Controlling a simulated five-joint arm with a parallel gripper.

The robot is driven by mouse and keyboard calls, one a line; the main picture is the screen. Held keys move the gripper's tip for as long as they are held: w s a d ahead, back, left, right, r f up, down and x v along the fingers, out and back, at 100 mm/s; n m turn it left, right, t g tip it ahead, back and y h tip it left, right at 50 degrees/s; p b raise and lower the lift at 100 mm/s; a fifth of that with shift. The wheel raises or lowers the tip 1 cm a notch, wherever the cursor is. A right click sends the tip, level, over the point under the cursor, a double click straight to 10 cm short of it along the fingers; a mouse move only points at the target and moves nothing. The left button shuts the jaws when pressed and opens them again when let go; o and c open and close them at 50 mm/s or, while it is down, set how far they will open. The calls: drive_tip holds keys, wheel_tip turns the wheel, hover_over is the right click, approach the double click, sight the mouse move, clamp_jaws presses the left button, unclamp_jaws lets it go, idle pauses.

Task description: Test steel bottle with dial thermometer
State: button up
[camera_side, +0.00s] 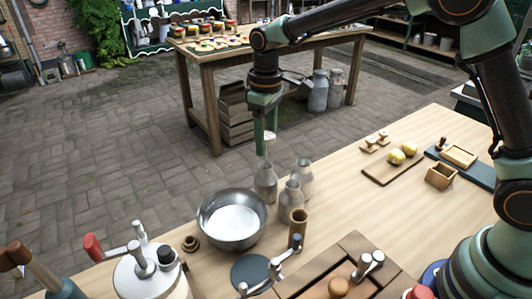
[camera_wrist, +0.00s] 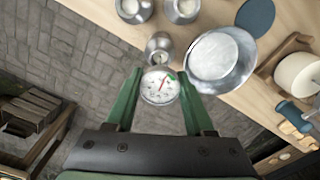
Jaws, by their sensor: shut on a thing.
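My gripper (camera_side: 265,138) is shut on the dial thermometer (camera_wrist: 160,86), whose round white face with a red needle shows between the green fingers (camera_wrist: 158,95) in the wrist view. A steel bottle (camera_side: 265,186) stands upright directly below it at the table edge; it also shows just beyond the dial in the wrist view (camera_wrist: 158,43). The thermometer's thin stem points down toward the bottle's mouth. I cannot tell how far its tip reaches in. Two more steel bottles, (camera_side: 303,180) and (camera_side: 290,200), stand to the right.
A steel bowl (camera_side: 215,235) of white liquid stands left of the bottles. A wooden cup (camera_side: 297,226), a dark disc (camera_side: 249,271) and a small wooden piece (camera_side: 190,244) are nearby. Butter lumps lie on a board (camera_side: 382,173) to the right. The table between is clear.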

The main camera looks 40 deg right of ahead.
sight(266, 162)
drive_tip(key=shift+f, duration=3.6)
idle(0.5)
drive_tip(key=o, duration=1.1)
drive_tip(key=c, duration=0.3)
drive_tip(key=shift+c, duration=0.2)
drive_tip(key=shift+r, duration=0.15)
drive_tip(key=shift+r, duration=2.45)
drive_tip(key=o, duration=0.6)
